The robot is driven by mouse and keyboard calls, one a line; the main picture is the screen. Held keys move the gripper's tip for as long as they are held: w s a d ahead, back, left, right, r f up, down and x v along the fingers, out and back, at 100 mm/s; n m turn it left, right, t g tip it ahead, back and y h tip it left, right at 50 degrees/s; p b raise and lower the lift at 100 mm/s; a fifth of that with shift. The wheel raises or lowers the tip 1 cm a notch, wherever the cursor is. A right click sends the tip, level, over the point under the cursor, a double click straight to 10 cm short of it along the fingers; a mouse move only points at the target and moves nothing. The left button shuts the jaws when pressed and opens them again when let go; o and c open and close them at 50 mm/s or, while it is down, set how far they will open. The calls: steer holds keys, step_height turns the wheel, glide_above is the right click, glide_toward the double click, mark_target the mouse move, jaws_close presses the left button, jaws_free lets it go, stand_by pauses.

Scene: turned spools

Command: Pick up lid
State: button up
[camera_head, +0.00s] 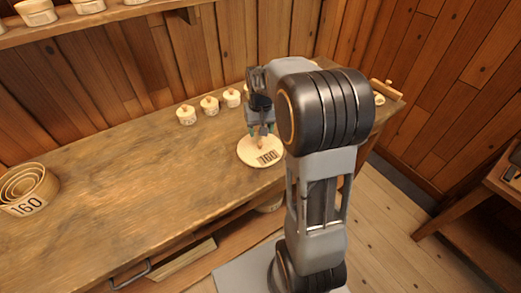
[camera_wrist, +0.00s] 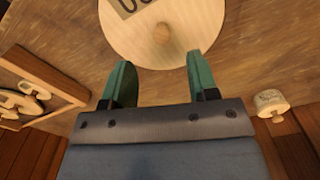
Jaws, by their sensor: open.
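The lid (camera_head: 250,153) is a round pale wooden disc with a knob and a dark-on-tan "160" label. It lies on the wooden workbench near its front edge. In the wrist view the lid (camera_wrist: 145,42) is at the top, with its round knob (camera_wrist: 162,34) just beyond the fingertips. My gripper (camera_head: 261,131) is above the lid, pointing down. In the wrist view my gripper (camera_wrist: 160,65) has its two green fingers apart with nothing between them. The knob lies roughly in line with the gap. I cannot tell the exact height above the lid.
Several small lidded pots (camera_head: 209,105) stand behind the lid on the workbench (camera_head: 110,190). A nested round box marked "160" (camera_head: 28,188) stands at the far left. In the wrist view a wooden tray (camera_wrist: 45,75) is at the left and a spool-like piece (camera_wrist: 271,103) at the right. The bench's middle is clear.

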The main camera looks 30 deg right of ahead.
mark_target(260, 143)
steer(key=shift+a+f, duration=0.1)
steer(key=shift+f, duration=3.35)
jaws_close()
